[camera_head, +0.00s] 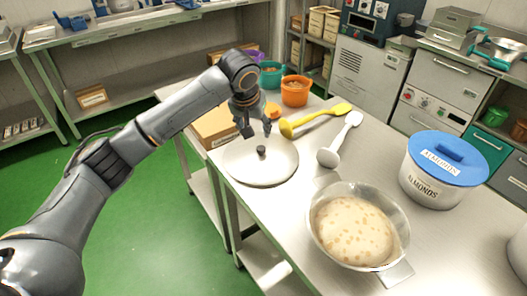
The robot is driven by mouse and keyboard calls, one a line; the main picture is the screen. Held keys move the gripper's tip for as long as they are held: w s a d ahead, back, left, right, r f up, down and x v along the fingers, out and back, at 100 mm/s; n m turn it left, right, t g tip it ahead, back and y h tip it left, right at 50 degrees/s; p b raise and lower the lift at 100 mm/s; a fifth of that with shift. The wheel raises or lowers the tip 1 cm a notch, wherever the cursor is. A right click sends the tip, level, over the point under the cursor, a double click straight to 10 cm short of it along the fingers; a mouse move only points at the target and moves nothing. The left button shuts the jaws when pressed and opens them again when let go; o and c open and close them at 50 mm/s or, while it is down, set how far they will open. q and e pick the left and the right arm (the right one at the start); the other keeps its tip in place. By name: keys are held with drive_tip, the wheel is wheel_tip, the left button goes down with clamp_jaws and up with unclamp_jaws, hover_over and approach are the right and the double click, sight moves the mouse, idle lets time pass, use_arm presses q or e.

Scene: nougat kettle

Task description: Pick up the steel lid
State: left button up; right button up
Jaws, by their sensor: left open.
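The steel lid (262,171) is a flat, pale round disc with a small dark knob (261,150) at its middle. It lies near the left edge of the steel table. My left gripper (257,131) is open and points down just above the knob, with one finger on either side of it in the picture. I cannot tell the exact height of the fingertips above the lid. My right gripper is not in view.
A metal pan (314,232) of nougat with nuts stands at the table's front. A white almonds tub (425,183) with a blue lid stands right.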

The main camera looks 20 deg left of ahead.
use_arm(q)
hover_over(261, 149)
drive_tip(key=s, duration=0.2)
drive_tip(key=f, duration=0.5)
drive_tip(key=shift+w+a+f, duration=0.1)
drive_tip(key=shift+a+f, duration=0.3)
drive_tip(key=shift+d+p+x, duration=0.2)
drive_tip(key=shift+p+x, duration=0.15)
drive_tip(key=shift+x, duration=0.95)
drive_tip(key=shift+d+p+x, duration=0.2)
drive_tip(key=shift+p+x, duration=0.1)
drive_tip(key=shift+x, duration=1)
clamp_jaws()
